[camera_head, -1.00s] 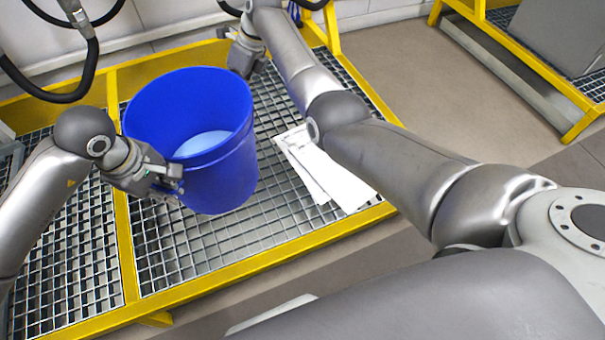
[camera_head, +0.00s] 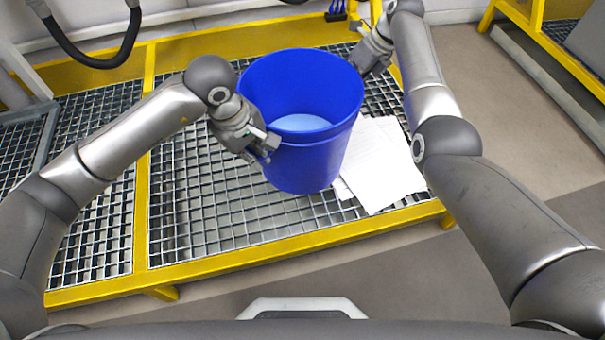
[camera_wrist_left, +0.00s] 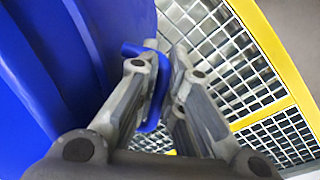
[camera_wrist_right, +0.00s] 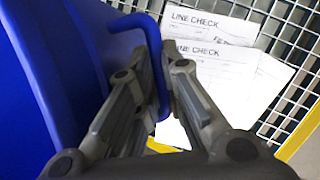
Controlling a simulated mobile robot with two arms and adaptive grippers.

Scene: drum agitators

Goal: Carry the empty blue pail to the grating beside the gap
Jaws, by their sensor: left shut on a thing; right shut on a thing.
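The blue pail (camera_head: 315,165) is upright between my two grippers, over the metal grating (camera_head: 215,215). A pale blue bottom shows inside it and I see nothing else in it. My left gripper (camera_head: 268,148) is at the pail's left side; in the left wrist view its fingers (camera_wrist_left: 160,90) are shut on a blue handle (camera_wrist_left: 130,48). My right gripper (camera_head: 362,68) is at the far right side, partly behind the rim; in the right wrist view its fingers (camera_wrist_right: 158,95) are shut on the other handle (camera_wrist_right: 148,28). Whether the pail's base touches the grating I cannot tell.
White sheets (camera_head: 385,175) lie on the grating right of the pail; "LINE CHECK" is readable on them in the right wrist view (camera_wrist_right: 225,75). A yellow frame (camera_head: 290,245) edges the grating. Bare grating lies to the left. A black hose (camera_head: 95,60) hangs at the back left.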

